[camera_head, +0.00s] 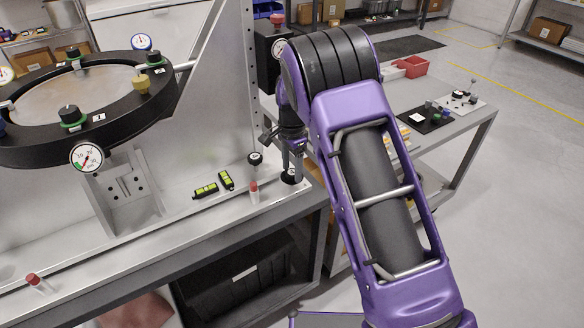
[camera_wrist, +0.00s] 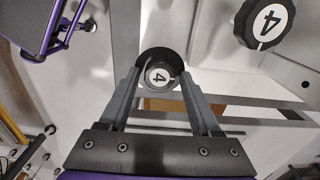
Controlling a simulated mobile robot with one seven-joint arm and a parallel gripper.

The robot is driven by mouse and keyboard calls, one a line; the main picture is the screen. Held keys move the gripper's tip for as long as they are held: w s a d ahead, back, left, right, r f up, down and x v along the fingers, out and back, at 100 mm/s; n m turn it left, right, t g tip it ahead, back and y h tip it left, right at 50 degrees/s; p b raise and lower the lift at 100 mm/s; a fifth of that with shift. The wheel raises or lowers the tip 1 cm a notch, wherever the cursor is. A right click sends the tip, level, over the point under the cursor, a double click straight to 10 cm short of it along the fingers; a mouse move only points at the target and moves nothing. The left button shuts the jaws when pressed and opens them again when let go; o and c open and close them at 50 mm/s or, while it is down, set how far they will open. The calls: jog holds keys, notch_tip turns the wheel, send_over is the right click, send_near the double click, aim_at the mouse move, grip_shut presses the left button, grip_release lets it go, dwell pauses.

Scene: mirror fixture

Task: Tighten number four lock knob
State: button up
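In the wrist view, a dark round knob (camera_wrist: 157,75) with a white disc marked 4 sits between my gripper's (camera_wrist: 159,82) two grey fingertips. The fingers are apart, one on each side of the knob; I cannot tell whether they press on it. In the head view, my gripper (camera_head: 291,160) points down at the right end of the bench, and my purple arm hides part of this area. A small black knob (camera_head: 255,158) with a white label shows left of it.
A black ring-shaped mirror mount (camera_head: 150,108) with several knobs and gauges stands at left. A grey upright plate (camera_head: 215,75) rises behind the bench. Two black-and-yellow levels (camera_head: 215,186) and a red-tipped post (camera_head: 254,191) are near my gripper. Open floor lies at right.

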aim_at(292, 172)
jog(key=shift+o, duration=0.7)
notch_tip(292, 172, up, 8)
jog(key=shift+f, duration=0.25)
